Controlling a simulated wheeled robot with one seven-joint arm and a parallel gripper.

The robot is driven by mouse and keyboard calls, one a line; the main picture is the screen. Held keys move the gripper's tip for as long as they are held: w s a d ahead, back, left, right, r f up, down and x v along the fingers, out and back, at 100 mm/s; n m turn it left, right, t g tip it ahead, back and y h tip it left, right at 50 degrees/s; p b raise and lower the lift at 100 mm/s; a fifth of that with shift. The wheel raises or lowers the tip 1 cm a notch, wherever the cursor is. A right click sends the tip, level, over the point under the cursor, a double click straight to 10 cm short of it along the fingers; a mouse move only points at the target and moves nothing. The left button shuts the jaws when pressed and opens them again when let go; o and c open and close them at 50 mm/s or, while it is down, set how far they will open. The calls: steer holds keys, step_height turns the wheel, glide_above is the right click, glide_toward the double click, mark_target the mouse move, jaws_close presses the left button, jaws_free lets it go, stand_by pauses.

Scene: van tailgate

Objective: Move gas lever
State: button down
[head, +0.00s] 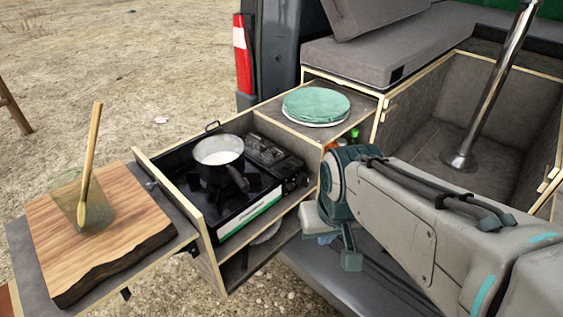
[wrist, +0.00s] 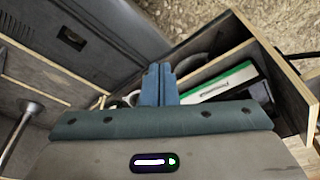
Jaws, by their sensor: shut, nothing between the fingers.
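A portable gas stove (head: 250,217) with a black top and a white-and-green front strip sits in the pull-out drawer box. Its strip also shows in the wrist view (wrist: 222,82). A dark knob (head: 290,184) is at its front right end. The gas lever itself is too small or dark to make out. My gripper (head: 350,261) is right of the stove, in front of the drawer box, apart from the stove. In the wrist view its two blue fingers (wrist: 158,68) are together and empty.
A pot (head: 219,151) with white contents stands on the stove. A cutting board (head: 90,225) with a glass and wooden utensil is at left. Green plates (head: 316,104) are on the box's rear top. A metal post (head: 490,85) stands behind my arm. The drawer walls border the stove.

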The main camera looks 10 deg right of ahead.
steer(key=n+g+y+p, duration=0.1)
steer(key=n+g+p, duration=0.15)
steer(key=n, duration=1.25)
glide_above(292, 185)
step_height(292, 185, down, 4)
steer(key=shift+s+d, duration=0.1)
steer(key=shift+d, duration=0.35)
steer(key=shift+f, duration=0.1)
steer(key=shift+a+f+b, duration=0.15)
steer(key=shift+f+b, duration=0.9)
steer(key=shift+f, duration=0.65)
steer(key=shift+a+f+b, duration=0.15)
steer(key=shift+f+b, duration=0.9)
steer(key=shift+f, duration=0.65)
